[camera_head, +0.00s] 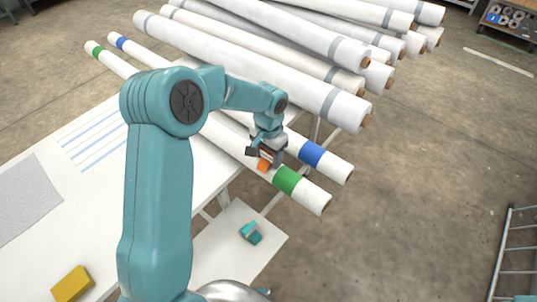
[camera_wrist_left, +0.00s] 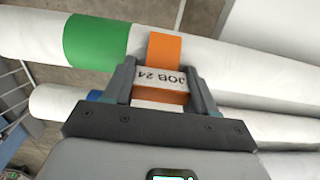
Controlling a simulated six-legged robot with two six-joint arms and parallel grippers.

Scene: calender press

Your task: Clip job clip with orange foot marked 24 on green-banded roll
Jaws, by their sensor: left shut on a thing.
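The job clip (camera_wrist_left: 160,77) has an orange foot and a white label that reads JOB 24, upside down in the left wrist view. My left gripper (camera_head: 264,157) is shut on it. The clip's orange part (camera_head: 264,165) shows in the head view against the green-banded roll (camera_head: 313,196), beside the green band (camera_head: 287,180). In the left wrist view the orange foot overlaps the white roll just right of the green band (camera_wrist_left: 95,42). I cannot tell whether the clip is seated on the roll. My right gripper is not in view.
A blue-banded roll (camera_head: 336,167) lies parallel, just behind. Several larger white rolls (camera_head: 270,70) are stacked at the back. A teal clip-like object (camera_head: 250,233) lies on a low white shelf (camera_head: 222,258). A yellow block (camera_head: 72,284) sits on the white table (camera_head: 100,215). Open floor lies to the right.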

